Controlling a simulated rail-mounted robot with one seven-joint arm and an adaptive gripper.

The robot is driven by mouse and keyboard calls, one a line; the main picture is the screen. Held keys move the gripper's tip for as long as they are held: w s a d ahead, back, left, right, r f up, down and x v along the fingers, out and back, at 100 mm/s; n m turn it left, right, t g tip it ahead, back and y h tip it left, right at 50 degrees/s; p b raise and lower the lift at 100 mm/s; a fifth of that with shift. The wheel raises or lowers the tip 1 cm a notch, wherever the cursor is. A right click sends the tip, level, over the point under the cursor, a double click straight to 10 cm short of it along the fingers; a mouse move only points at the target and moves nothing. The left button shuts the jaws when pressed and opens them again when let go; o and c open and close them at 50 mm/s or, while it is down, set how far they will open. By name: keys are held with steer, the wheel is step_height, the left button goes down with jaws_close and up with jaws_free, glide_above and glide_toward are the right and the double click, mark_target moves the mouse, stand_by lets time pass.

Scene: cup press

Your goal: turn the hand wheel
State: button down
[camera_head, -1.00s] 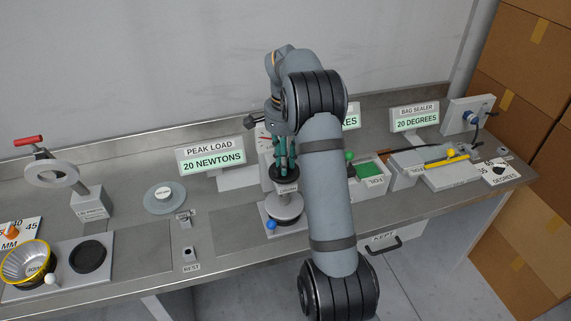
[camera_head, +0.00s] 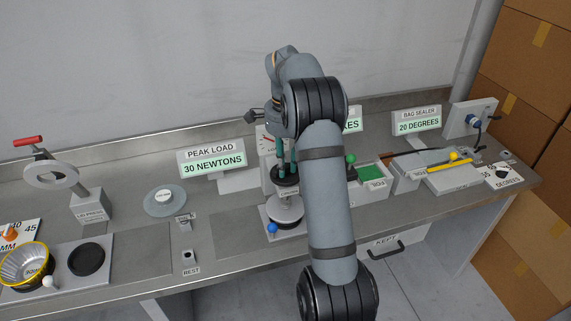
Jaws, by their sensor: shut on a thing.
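The hand wheel (camera_head: 285,181) is a dark disc on top of the small press, right of the peak load display. My gripper (camera_head: 287,166) comes down on it from above with teal fingers and is shut on it. The contact is partly hidden by the fingers and my arm. Below the wheel is a pale round plate (camera_head: 285,207) on a light base with a blue knob (camera_head: 272,228). The peak load display (camera_head: 212,163) reads 30 newtons.
At left are a lid press (camera_head: 92,206), a pale disc (camera_head: 164,200) and a yellow-rimmed bowl (camera_head: 27,264).

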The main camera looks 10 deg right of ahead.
mark_target(286, 167)
steer(key=c, duration=1.7)
jaws_free()
steer(key=shift+o, duration=0.8)
step_height(286, 167, up, 12)
